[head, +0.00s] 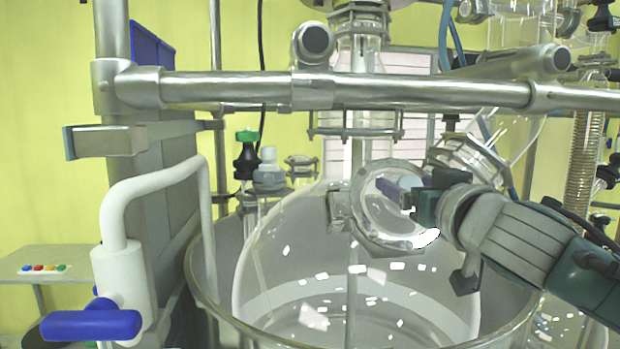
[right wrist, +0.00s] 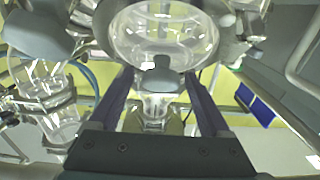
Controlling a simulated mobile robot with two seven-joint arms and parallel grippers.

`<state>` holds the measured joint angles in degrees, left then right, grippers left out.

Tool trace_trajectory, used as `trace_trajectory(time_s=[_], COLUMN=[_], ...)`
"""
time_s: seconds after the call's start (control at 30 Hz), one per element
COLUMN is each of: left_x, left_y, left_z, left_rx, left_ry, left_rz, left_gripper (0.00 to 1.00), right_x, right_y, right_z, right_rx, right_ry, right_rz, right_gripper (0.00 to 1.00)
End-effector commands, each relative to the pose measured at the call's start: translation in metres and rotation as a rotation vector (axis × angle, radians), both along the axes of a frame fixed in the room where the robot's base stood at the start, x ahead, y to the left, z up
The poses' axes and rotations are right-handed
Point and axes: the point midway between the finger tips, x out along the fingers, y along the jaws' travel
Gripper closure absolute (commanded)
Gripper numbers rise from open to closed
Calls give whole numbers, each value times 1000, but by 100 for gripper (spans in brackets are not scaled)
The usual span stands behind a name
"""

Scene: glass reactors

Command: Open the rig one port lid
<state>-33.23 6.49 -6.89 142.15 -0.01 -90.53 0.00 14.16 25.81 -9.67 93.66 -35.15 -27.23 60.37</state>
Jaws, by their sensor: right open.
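The rig one port lid (head: 375,226) is a round clear glass disc with a metal rim on the upper front of the large glass reactor vessel (head: 270,262). A metal hinge or clamp piece (head: 340,210) sits at its left. My right gripper (head: 405,192) reaches in from the right, its fingers over the lid face. In the right wrist view the round glass (right wrist: 165,38) lies ahead, and a grey tab or handle (right wrist: 161,76) shows between the open fingers (right wrist: 159,82). I cannot tell whether the fingers touch it. My left gripper is not in view.
A thick metal rail (head: 230,90) crosses above the vessel. A white pipe with a blue valve handle (head: 90,323) stands at the front left. Glass fittings and a coil (head: 585,140) crowd the right. A small table (head: 70,262) stands far left.

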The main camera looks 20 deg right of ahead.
Motion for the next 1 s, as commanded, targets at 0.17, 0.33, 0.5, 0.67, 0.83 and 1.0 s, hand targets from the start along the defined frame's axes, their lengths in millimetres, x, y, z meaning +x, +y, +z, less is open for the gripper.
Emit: trace_trajectory(time_s=[0.17, 0.33, 0.5, 0.67, 0.83, 1.0], left_x=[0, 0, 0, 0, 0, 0], left_y=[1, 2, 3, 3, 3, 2], left_z=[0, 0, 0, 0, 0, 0], left_rx=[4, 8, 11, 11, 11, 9], left_ry=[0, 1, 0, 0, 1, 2], left_rz=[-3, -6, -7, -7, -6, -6], left_gripper=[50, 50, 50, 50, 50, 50], right_x=[2, 2, 2, 2, 2, 1], right_y=[0, 0, 0, 0, 0, 0], right_z=[0, 0, 0, 0, 0, 0], right_rx=[0, 0, 0, 0, 0, 0], right_ry=[-1, -1, 0, 0, 0, 0], right_rz=[1, 1, 1, 1, 1, 1], right_gripper=[19, 23, 43, 61, 80, 99])
